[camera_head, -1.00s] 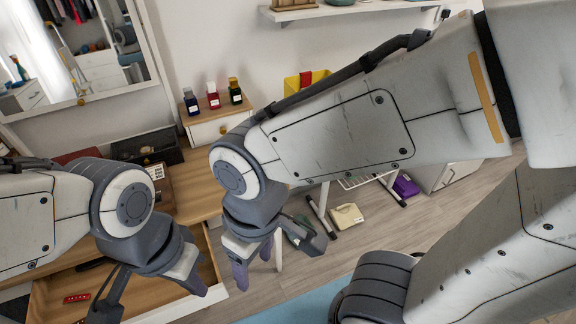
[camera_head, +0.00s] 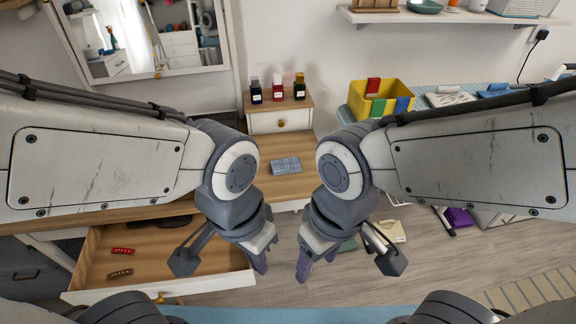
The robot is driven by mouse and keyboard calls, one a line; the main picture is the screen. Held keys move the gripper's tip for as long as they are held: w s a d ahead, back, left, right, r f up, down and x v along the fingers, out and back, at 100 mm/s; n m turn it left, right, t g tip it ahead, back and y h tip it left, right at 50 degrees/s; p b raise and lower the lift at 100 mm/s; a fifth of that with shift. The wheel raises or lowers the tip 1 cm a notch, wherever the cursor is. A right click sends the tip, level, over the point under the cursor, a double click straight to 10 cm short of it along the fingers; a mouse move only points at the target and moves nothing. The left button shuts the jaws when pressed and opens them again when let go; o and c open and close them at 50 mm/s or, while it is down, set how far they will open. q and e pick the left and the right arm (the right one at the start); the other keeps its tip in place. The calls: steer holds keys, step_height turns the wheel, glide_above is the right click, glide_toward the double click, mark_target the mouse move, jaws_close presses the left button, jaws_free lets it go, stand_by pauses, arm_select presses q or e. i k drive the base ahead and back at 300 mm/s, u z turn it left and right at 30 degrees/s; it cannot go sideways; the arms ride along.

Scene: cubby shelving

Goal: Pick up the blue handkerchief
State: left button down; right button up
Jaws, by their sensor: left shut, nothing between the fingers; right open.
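A small blue-grey folded cloth (camera_head: 286,166), which looks like the blue handkerchief, lies flat on the wooden desk top between my two arms. My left gripper (camera_head: 259,262) points down, shut and empty, over the right end of the open drawer, nearer to me than the cloth. My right gripper (camera_head: 304,267) points down, open and empty, over the floor just right of the drawer. Neither gripper touches the cloth.
The open drawer (camera_head: 158,285) holds red and brown small items and a dark item. Several bottles (camera_head: 277,88) stand on a small drawer box (camera_head: 280,121) behind the cloth. A yellow bin (camera_head: 384,97) stands at right. A mirror (camera_head: 140,38) hangs at left.

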mark_target(278, 166)
steer(key=z, duration=1.65)
steer(key=i, duration=2.15)
steer(key=u, duration=3.7)
